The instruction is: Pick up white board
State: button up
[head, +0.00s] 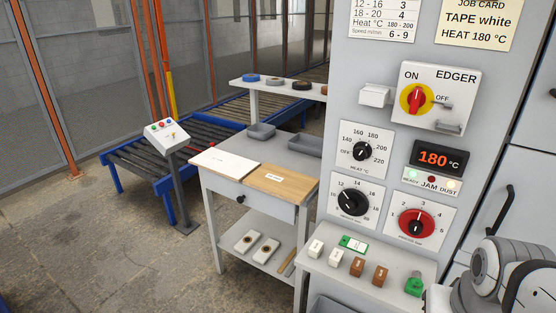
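A flat white board (226,163) lies on the left part of the grey workbench top (262,147), close to its front left edge. A wood-coloured board (277,179) with a small white label lies to its right on the same top. My gripper is not in view. Only a grey and black part of my arm shows at the lower right corner, well apart from the boards. Nothing covers the white board.
The edger panel (434,97) with knobs and a 180 °C display fills the right side. Grey trays (261,131) sit behind the boards. A roller conveyor (150,150) and a button post (166,137) stand left of the bench. The floor (120,240) in front is clear.

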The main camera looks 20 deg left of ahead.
aim_at(231, 166)
jog(key=u, duration=1.15)
